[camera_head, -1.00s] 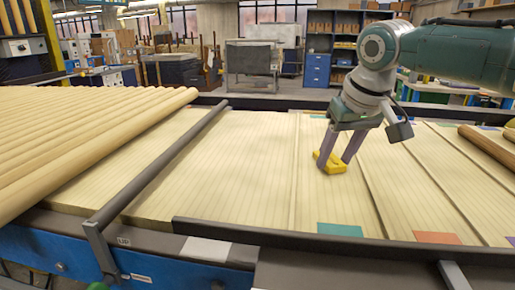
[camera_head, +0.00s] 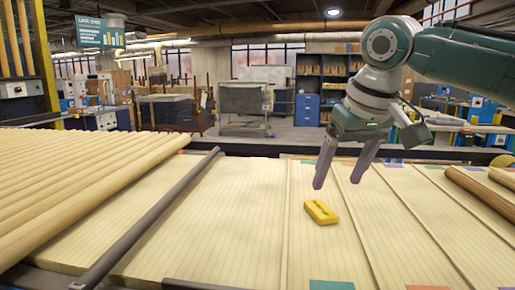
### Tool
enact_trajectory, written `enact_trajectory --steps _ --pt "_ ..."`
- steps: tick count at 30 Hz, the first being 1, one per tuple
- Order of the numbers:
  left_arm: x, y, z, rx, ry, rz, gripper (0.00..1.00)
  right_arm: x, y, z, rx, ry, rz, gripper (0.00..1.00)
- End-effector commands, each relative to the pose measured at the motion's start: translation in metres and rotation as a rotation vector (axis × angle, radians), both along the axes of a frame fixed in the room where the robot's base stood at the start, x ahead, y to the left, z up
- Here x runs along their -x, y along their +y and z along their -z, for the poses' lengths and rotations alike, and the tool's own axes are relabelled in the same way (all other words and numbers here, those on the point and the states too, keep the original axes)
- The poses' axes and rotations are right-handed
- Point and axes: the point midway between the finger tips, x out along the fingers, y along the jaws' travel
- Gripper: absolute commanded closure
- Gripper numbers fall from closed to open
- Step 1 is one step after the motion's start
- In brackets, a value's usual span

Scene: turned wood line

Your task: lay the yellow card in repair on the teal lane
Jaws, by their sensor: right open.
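The yellow card (camera_head: 321,212) is a small thick yellow block with a slot in its top. In the head view it lies flat on the pale slatted bed, in the lane with a teal patch (camera_head: 331,285) at its near end. My right gripper (camera_head: 342,184) is open and empty, above and just behind the card, its fingers pointing down and apart from it. My left gripper is not in view.
Pale round rods (camera_head: 75,185) lie side by side at the left. A dark rail (camera_head: 150,215) divides them from the lanes. An orange patch (camera_head: 427,288) marks the lane to the right, and brown rods (camera_head: 482,192) lie further right.

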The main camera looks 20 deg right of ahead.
Motion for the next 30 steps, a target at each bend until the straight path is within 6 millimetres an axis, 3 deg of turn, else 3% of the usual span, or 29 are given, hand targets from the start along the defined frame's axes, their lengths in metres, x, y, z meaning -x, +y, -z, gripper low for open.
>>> enact_trajectory --steps 3,7,23,26,30 --pt "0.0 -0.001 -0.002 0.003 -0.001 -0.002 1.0 0.008 0.001 -0.021 0.001 -0.003 -0.001 0.22" --pt "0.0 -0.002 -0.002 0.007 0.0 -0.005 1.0 0.013 0.002 -0.033 0.0 -0.001 0.001 0.22" --pt "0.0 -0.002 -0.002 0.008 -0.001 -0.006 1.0 0.015 0.002 -0.036 0.0 0.0 0.001 0.22" --pt "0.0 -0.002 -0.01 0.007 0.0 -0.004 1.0 0.015 0.002 -0.044 0.0 0.0 0.001 0.22" --pt "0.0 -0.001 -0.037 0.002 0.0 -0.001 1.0 0.015 0.002 -0.071 0.0 0.0 0.001 0.22"
